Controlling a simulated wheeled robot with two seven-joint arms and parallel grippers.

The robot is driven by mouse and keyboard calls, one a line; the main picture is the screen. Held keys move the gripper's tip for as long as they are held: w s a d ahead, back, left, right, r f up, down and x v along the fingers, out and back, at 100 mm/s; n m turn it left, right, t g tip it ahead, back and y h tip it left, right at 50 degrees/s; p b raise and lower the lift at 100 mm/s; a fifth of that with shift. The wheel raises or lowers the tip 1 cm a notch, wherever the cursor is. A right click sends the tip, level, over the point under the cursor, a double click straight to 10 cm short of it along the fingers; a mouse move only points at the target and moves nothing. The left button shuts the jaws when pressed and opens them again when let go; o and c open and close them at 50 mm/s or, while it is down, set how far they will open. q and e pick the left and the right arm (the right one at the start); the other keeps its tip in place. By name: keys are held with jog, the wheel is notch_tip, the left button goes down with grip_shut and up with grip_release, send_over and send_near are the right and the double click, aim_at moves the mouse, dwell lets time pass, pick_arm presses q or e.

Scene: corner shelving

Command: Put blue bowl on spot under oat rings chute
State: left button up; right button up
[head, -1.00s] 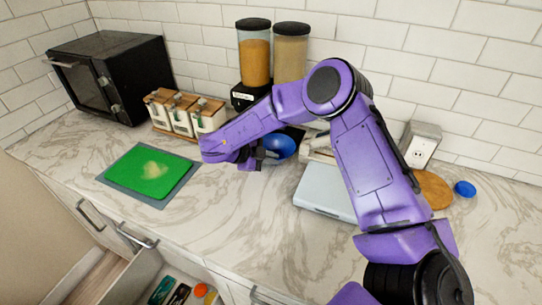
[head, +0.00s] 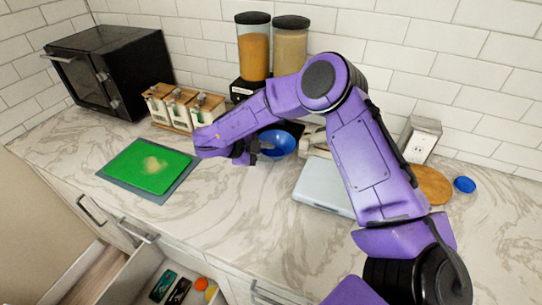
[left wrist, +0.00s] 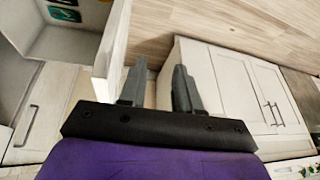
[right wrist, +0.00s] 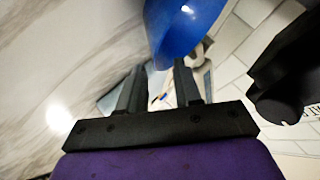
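The blue bowl (head: 277,143) stands on the counter in front of the two-canister dispenser, partly covered by my right arm. It also shows at the top of the right wrist view (right wrist: 185,28), just beyond the fingertips. The dispenser has an orange-filled canister (head: 254,50) and a beige-filled canister (head: 289,50); my arm hides much of its base, the chutes and the spot under them. My right gripper (head: 262,149) is open and empty at the bowl's left side; contact cannot be told. My left gripper (left wrist: 160,75) is open and empty, low by the cabinets.
A green cutting board (head: 150,167) lies at left, with a black microwave (head: 110,75) and several wooden-framed jars (head: 186,108) behind. A grey flat appliance (head: 322,188) sits right of the bowl. A small blue dish (head: 464,185) is farther right. A drawer (head: 140,275) stands open below.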

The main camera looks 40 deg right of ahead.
jog(key=b+v, duration=0.2)
jog(key=v, duration=0.8)
jog(key=shift+f, duration=0.1)
